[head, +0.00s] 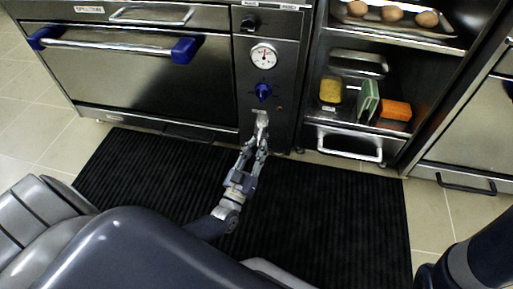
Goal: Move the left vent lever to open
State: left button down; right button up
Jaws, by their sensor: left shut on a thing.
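My left gripper (261,124) reaches up to the lower part of the oven's steel control panel (279,78), below the blue knob (263,91). Its fingers are shut on a small part at the panel front, which looks like the left vent lever. The fingers hide most of this lever, so I cannot tell its setting. A pressure-type dial (263,56) sits above the blue knob. My right gripper is out of view.
The oven door (150,80) with its blue-ended handle is left of the panel. An open cabinet to the right holds a tray with eggs (392,14), a green-and-white item (367,101) and an orange block (395,110). A black ribbed mat (330,210) covers the floor.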

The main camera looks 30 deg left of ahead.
aim_at(257, 148)
pick_arm(q)
jog(key=shift+s+d+f+g, duration=0.1)
jog(key=shift+f+g, duration=0.05)
jog(key=shift+f, duration=0.25)
jog(key=shift+s+d+f+g, duration=0.1)
jog(key=shift+f+g, duration=0.05)
jog(key=shift+f, duration=0.25)
jog(key=c, duration=1.3)
grip_release()
jog(key=shift+f, duration=0.1)
jog(key=shift+w+a+r, duration=0.1)
jog(key=shift+w+r, duration=0.05)
jog(key=shift+r, duration=5.1)
